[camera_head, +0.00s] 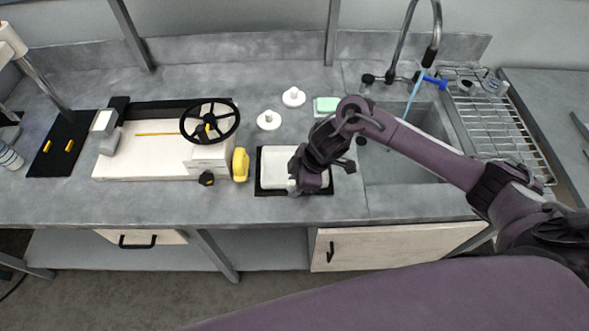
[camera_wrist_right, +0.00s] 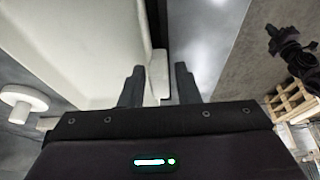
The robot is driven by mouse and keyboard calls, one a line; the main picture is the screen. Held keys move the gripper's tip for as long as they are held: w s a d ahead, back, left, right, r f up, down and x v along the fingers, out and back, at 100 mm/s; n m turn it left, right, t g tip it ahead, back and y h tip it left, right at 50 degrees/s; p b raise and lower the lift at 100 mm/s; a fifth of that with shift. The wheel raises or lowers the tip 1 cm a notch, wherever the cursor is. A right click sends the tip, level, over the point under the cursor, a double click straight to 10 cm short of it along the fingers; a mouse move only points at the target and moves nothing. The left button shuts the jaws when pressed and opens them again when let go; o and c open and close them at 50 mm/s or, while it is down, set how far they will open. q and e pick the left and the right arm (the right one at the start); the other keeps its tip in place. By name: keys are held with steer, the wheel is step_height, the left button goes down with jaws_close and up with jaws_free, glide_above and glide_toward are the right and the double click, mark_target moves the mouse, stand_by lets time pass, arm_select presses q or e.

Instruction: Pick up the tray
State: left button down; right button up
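A white shallow tray (camera_head: 274,168) lies on a black mat (camera_head: 268,192) near the front edge of the grey worktop. My right gripper (camera_head: 296,184) is over the tray's right part and hides some of it. In the right wrist view the tray (camera_wrist_right: 75,50) fills the upper left. There my right gripper's two dark fingers (camera_wrist_right: 159,85) stand apart, with a pale tab at the tray's edge (camera_wrist_right: 158,72) between them. Gaps show on both sides of the tab. My left gripper is not seen.
A pale board with a black handwheel (camera_head: 210,121) and a yellow object (camera_head: 240,164) stand left of the tray. Two white knobbed discs (camera_head: 269,120) and a green-white block (camera_head: 326,106) lie behind it. A sink (camera_head: 400,160) and wire rack (camera_head: 500,120) are right.

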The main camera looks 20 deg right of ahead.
jaws_close()
steer(key=shift+r, duration=0.1)
